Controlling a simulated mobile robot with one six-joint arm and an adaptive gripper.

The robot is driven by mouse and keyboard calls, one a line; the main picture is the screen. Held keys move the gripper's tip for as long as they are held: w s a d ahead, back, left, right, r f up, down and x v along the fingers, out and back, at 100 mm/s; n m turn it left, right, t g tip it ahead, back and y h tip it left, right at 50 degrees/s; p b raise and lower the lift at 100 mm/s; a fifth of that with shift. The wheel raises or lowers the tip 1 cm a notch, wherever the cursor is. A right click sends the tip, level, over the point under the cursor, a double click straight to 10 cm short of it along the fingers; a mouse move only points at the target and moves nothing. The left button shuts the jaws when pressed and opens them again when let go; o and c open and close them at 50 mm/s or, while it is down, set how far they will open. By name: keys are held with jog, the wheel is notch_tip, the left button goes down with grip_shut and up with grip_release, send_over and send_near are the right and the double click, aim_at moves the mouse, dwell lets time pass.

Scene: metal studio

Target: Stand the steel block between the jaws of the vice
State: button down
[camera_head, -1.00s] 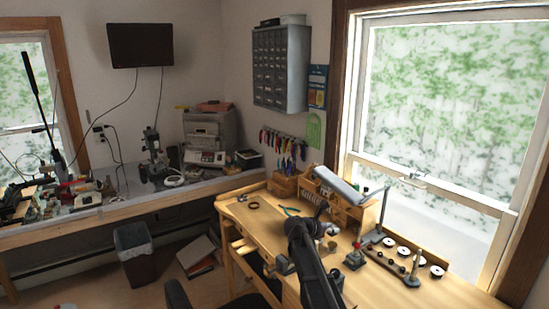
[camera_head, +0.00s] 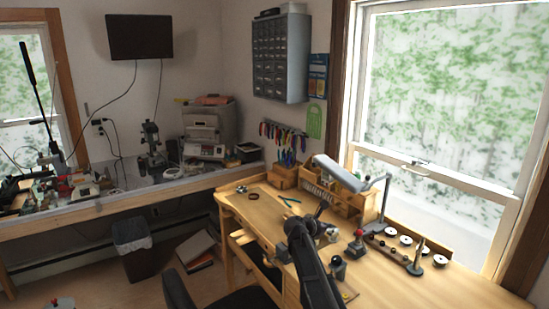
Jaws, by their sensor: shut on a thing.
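My dark arm rises from the bottom edge over the wooden workbench (camera_head: 420,279) and ends among small dark parts near the bench's middle. I cannot make out my gripper; the arm seems to hide it. I cannot make out the steel block either. A small grey fixture (camera_head: 283,253) sits at the bench's front edge, just left of my arm; I cannot tell whether it is the vice. No vice jaws can be made out at this size.
A dark round-topped tool (camera_head: 338,267) and a red-topped tool (camera_head: 358,241) stand right of my arm. A desk lamp (camera_head: 345,174) and wooden organiser (camera_head: 369,205) stand behind. A chair (camera_head: 178,292) is at front left. The bench's front right is clear.

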jog(key=shift+r, duration=0.15)
notch_tip(320, 180, up, 7)
jog(key=p, duration=0.7)
notch_tip(320, 180, down, 7)
jog(key=b, duration=0.7)
jog(key=shift+a, duration=0.1)
dwell(0.8)
